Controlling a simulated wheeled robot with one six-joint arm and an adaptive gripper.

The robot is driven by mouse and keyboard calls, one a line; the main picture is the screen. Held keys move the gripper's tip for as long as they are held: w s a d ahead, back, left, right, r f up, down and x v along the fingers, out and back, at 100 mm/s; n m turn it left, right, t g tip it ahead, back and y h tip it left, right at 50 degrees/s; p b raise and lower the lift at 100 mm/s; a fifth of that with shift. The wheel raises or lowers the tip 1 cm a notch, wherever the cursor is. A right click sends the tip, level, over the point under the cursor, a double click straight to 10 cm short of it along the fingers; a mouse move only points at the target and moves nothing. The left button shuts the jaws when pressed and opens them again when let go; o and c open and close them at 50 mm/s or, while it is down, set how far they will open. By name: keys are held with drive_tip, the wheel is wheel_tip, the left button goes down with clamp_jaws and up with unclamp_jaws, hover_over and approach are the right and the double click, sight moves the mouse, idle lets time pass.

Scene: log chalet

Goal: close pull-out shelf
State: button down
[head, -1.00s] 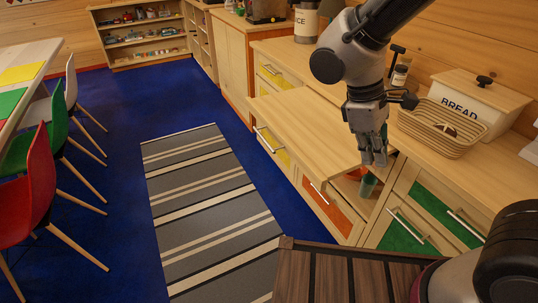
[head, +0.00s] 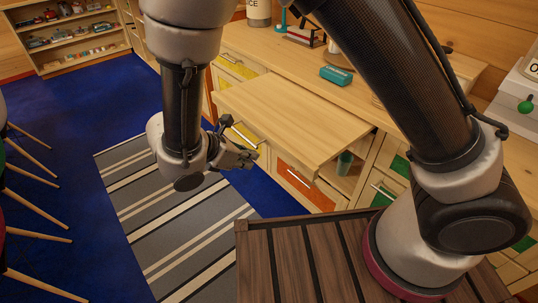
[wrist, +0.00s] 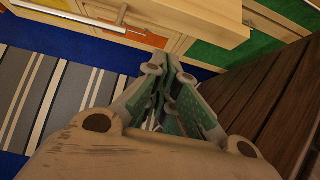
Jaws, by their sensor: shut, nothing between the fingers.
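The pull-out shelf (head: 290,115) is a pale wooden board that juts out from the counter over the drawer fronts in the head view. It is pulled out. My gripper (head: 250,157) is shut and empty, in front of the shelf's front edge on the aisle side, with its fingers pointing right towards the cabinet. I cannot tell whether it touches anything. In the wrist view the shut fingers (wrist: 172,68) point towards the cabinet, with a pale wooden edge beyond them; a gap to it shows.
Below the shelf are an orange drawer (head: 305,185) and a yellow drawer (head: 240,138) with bar handles. A green cup (head: 344,163) stands in an open compartment under the shelf. A teal box (head: 336,76) lies on the counter. The striped rug (head: 165,215) is clear.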

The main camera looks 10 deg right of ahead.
drive_tip(key=w+d+f, duration=0.4)
drive_tip(key=d, duration=0.2)
drive_tip(key=shift+w+d, duration=0.2)
drive_tip(key=shift+d, duration=0.2)
